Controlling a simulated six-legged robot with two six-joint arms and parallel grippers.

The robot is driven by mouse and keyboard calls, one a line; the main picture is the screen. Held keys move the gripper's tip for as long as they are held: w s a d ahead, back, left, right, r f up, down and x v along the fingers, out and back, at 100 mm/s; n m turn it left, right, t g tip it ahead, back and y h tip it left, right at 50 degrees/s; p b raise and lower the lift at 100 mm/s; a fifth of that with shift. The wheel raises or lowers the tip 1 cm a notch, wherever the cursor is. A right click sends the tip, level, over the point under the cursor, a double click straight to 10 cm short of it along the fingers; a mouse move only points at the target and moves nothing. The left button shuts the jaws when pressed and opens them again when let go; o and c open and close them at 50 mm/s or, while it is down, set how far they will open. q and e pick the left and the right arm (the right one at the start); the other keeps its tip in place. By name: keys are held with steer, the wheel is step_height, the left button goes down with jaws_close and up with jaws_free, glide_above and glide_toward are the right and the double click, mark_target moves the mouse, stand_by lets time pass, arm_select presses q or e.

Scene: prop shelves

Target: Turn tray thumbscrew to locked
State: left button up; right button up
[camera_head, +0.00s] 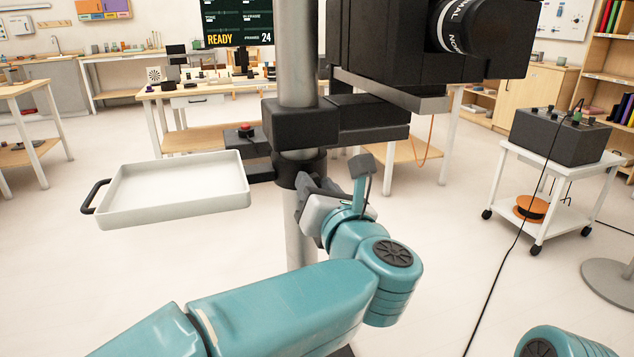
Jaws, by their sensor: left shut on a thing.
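A white tray (176,188) with a black handle (92,196) sticks out to the left from a grey upright column (298,75). A black collar (297,165) sits around the column at the tray's height. My left gripper (312,186) is at this collar, just right of the tray's mount, with its jaws shut on the tray thumbscrew. The jaws and wrist hide the thumbscrew, so its turn position cannot be read. My right gripper is out of view; only a teal part of my right arm shows at the bottom right corner.
A large black camera-like unit (400,45) hangs on the column above my left gripper. A red button (246,131) is on a black box behind the tray. A white cart (545,165) with a dark box stands at the right, with a cable hanging to the floor. Open floor lies between.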

arm_select(q)
steer(key=m+p, duration=0.1)
steer(key=m, duration=0.1)
steer(key=m+p, duration=0.1)
steer(key=m, duration=0.1)
steer(key=m+p, duration=0.1)
steer(key=m, duration=0.1)
steer(key=shift+r, duration=0.25)
steer(key=m+p, duration=0.3)
steer(key=m, duration=0.2)
steer(key=m+p, duration=0.3)
steer(key=m, duration=0.1)
steer(key=shift+w+p, duration=0.1)
steer(key=shift+p, duration=0.3)
steer(key=shift+f+m+p, duration=0.2)
steer(key=shift+m+p, duration=3.95)
steer(key=shift+m, duration=1.45)
